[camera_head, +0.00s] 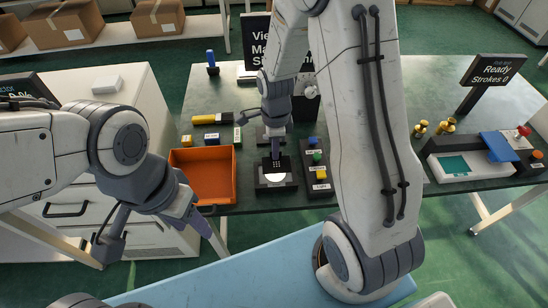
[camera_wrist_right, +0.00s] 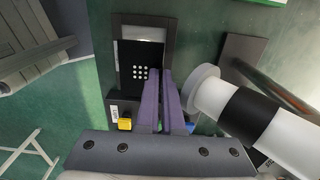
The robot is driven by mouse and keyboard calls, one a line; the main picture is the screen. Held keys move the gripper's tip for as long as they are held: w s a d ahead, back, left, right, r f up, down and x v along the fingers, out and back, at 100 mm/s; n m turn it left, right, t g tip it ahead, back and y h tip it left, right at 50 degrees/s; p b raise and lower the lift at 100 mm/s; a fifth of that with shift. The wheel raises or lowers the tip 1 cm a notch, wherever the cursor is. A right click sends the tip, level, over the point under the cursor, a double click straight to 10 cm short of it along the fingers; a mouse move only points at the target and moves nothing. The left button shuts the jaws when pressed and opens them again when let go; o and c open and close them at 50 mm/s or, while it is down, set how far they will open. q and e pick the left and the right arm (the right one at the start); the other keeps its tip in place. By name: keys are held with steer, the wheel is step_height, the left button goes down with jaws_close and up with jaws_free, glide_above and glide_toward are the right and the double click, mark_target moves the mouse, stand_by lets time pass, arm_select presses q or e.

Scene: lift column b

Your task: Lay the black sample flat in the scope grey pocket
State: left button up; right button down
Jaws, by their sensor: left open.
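The black sample (camera_head: 277,162), a flat dark plate with a grid of white dots, is at the scope stage in the head view. It shows face-on in the right wrist view (camera_wrist_right: 136,66). My right gripper (camera_wrist_right: 161,72) has its purple fingers close together at the sample's edge, apparently shut on it. In the head view this gripper (camera_head: 276,153) points down over the stage. The scope's grey pocket (camera_wrist_right: 145,32) is partly covered by the sample; a bright white spot (camera_head: 272,178) shows just in front. My left gripper (camera_head: 160,242) is open and empty, left of the bench.
An orange tray (camera_head: 203,203) stands left of the scope. A white cylinder (camera_wrist_right: 235,108) is close right of my right fingers. A device with a blue flap (camera_head: 497,146) stands at the bench's right.

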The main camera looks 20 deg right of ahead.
steer(key=shift+a+f, duration=0.1)
steer(key=shift+f, duration=1.9)
steer(key=shift+f, duration=0.15)
steer(key=c, duration=1.4)
jaws_free()
steer(key=shift+o, duration=0.3)
